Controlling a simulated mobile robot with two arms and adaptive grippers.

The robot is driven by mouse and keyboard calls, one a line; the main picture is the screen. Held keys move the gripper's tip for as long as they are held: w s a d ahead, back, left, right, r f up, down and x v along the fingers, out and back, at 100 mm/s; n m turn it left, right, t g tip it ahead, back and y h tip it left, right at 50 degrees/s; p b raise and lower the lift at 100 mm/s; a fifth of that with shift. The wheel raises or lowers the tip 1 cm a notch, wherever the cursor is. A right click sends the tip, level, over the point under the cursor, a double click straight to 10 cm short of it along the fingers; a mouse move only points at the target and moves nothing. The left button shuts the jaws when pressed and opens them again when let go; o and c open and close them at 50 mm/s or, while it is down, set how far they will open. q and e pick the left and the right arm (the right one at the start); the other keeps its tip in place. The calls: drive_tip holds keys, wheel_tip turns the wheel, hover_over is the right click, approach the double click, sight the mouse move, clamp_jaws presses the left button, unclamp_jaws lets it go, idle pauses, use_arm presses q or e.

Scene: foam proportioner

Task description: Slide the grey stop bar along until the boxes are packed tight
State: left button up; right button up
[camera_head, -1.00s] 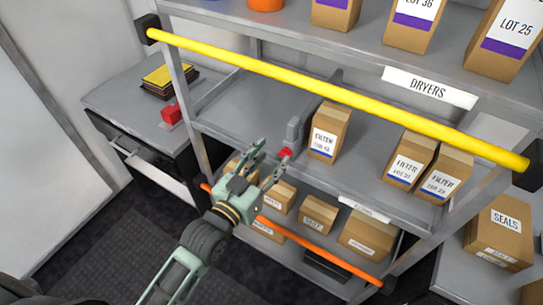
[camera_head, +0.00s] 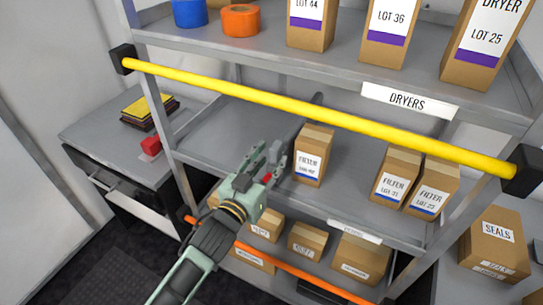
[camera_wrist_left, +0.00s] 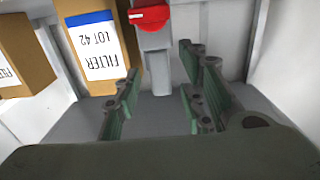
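The grey stop bar (camera_head: 279,158) stands on the middle shelf, with a red knob (camera_head: 267,177) at its front end. A filter box marked LOT 42 (camera_head: 314,157) stands just right of it. Two more filter boxes (camera_head: 395,177) (camera_head: 434,188) stand together further right, with a wide gap between. My left gripper (camera_head: 262,168) is open at the knob, its fingers partly hiding the bar. In the left wrist view, the knob (camera_wrist_left: 150,17) and grey post (camera_wrist_left: 160,65) lie ahead of the spread fingers, which hold nothing. My right gripper is not in view.
A yellow rail (camera_head: 310,106) crosses in front of the rack above the middle shelf; an orange rail (camera_head: 300,272) runs below. Small cartons (camera_head: 307,240) fill the lower shelf. A side table (camera_head: 100,130) stands left, a SEALS box (camera_head: 495,240) right.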

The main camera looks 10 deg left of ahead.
use_arm(q)
drive_tip(key=shift+w+d, duration=0.25)
drive_tip(key=shift+w, duration=0.3)
clamp_jaws()
